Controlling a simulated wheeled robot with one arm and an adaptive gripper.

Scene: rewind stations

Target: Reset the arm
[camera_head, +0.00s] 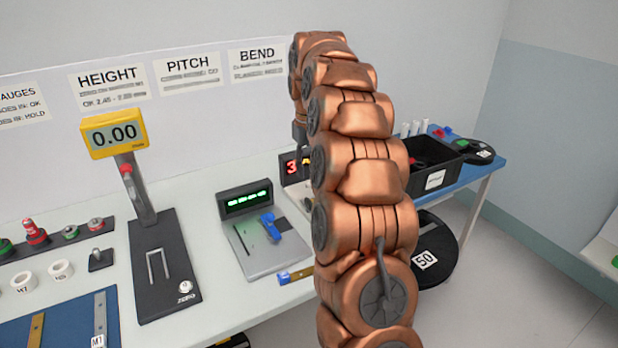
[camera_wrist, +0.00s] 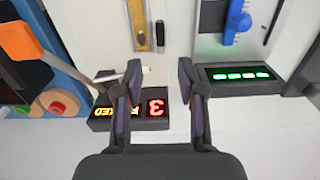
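My copper-coloured arm rises through the middle of the head view and bends away over the bench. My gripper (camera_wrist: 162,82) shows in the wrist view with its two dark fingers well apart and nothing between them. In the head view the fingers are hidden behind the arm. Beyond and below the fingers in the wrist view is a black display box (camera_wrist: 152,124) with a red 3 and yellow letters. It also shows partly in the head view (camera_head: 291,168), left of the arm.
A scale (camera_head: 262,240) with a green display and a blue part (camera_head: 268,226) stands left of the arm. A height gauge (camera_head: 160,262) reading 0.00 is further left. A black bin (camera_head: 442,158) and a black disc marked 50 (camera_head: 436,238) are to the right. Open floor lies right.

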